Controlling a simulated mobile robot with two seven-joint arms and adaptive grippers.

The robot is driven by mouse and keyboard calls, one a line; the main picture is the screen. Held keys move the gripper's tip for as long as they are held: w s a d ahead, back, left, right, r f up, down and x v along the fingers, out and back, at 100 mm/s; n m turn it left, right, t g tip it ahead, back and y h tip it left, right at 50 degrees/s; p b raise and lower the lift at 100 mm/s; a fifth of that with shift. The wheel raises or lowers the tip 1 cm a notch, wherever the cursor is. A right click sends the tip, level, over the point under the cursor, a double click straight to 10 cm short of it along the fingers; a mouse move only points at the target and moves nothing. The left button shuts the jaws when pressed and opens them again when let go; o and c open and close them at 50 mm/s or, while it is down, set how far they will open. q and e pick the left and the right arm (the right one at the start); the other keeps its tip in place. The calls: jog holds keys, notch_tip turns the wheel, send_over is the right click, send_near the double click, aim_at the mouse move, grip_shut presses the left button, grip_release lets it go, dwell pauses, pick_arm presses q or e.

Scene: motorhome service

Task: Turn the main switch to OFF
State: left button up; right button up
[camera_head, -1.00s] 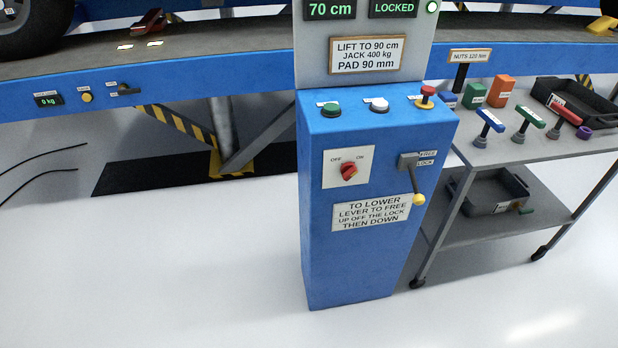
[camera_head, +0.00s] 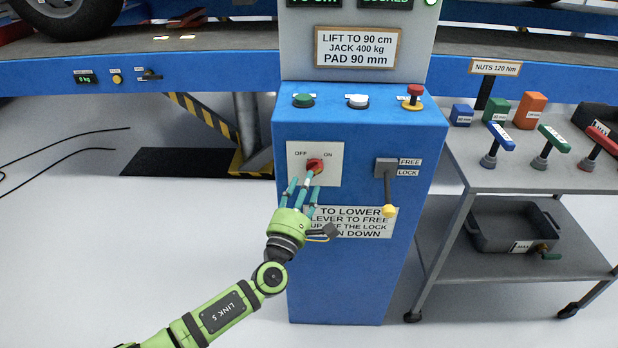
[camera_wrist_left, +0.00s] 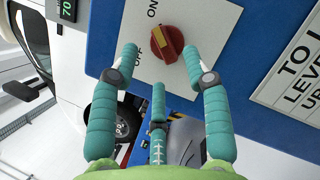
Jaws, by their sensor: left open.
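The main switch (camera_head: 315,165) is a red rotary knob on a white plate (camera_head: 332,178) marked OFF at left and ON at right, on the front of a blue pedestal. In the left wrist view the red knob (camera_wrist_left: 167,44) has a yellow mark on it, and the knob lies between and just beyond the fingertips. My left gripper (camera_head: 303,184) is open in front of the switch, with teal fingers pointing up at it. It also shows in the left wrist view (camera_wrist_left: 168,68), with fingers spread around the knob; I cannot tell whether they touch it. My right gripper is not in view.
A lever with a yellow ball (camera_head: 389,211) hangs right of the switch, by FREE and LOCK labels. Green, white and red buttons (camera_head: 415,92) top the pedestal (camera_head: 350,275). A grey trolley (camera_head: 550,178) with tools stands at right.

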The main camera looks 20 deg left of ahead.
aim_at(315, 169)
pick_arm(q)
jog(key=x, duration=0.3)
jog(key=shift+w+d, duration=0.15)
jog(key=shift+c, duration=0.8)
grip_shut()
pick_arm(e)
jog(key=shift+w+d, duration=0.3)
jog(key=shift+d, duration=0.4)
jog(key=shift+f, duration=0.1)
